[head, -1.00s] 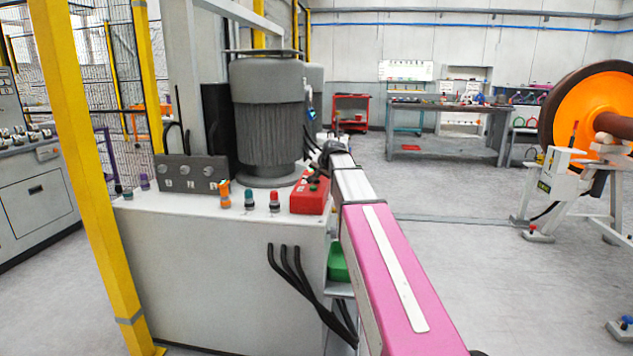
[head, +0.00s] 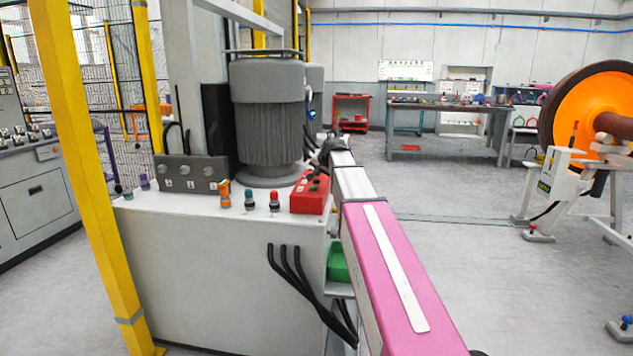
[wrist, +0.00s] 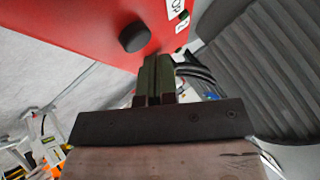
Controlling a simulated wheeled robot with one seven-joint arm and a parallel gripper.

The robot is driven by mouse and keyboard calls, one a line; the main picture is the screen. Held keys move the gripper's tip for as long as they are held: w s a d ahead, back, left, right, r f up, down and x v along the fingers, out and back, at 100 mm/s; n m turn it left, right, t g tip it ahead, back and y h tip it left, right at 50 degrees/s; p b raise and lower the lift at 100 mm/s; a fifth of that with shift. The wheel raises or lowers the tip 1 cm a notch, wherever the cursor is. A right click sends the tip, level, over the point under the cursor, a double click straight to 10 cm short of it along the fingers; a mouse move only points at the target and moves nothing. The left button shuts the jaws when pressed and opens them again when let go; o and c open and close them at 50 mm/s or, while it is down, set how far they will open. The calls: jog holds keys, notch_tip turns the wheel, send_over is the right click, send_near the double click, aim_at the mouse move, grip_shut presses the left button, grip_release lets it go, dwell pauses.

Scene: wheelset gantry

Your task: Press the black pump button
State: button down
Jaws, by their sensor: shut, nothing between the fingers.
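The red control box (head: 307,199) sits on the right front corner of the pale cabinet top, with small dark buttons on its sloping face. In the wrist view its red face (wrist: 85,22) fills the upper left. A round black button (wrist: 134,37) stands out from it, up and left of my fingertips. My gripper (wrist: 158,62) is shut and empty, its green-dark fingers pointing at the red face beside the button. They look apart from the button; contact with the face cannot be told. In the head view my fingers are too small to make out clearly.
A large grey ribbed motor (head: 268,115) stands just behind the box. Small coloured-top fittings (head: 274,201) stand left of it on the cabinet (head: 220,270). A green bin (head: 338,262) is below on the cabinet's side. A yellow post (head: 85,170) is at left.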

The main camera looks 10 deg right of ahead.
aim_at(318, 180)
jog(key=shift+r, duration=0.2)
jog(key=shift+r, duration=2.5)
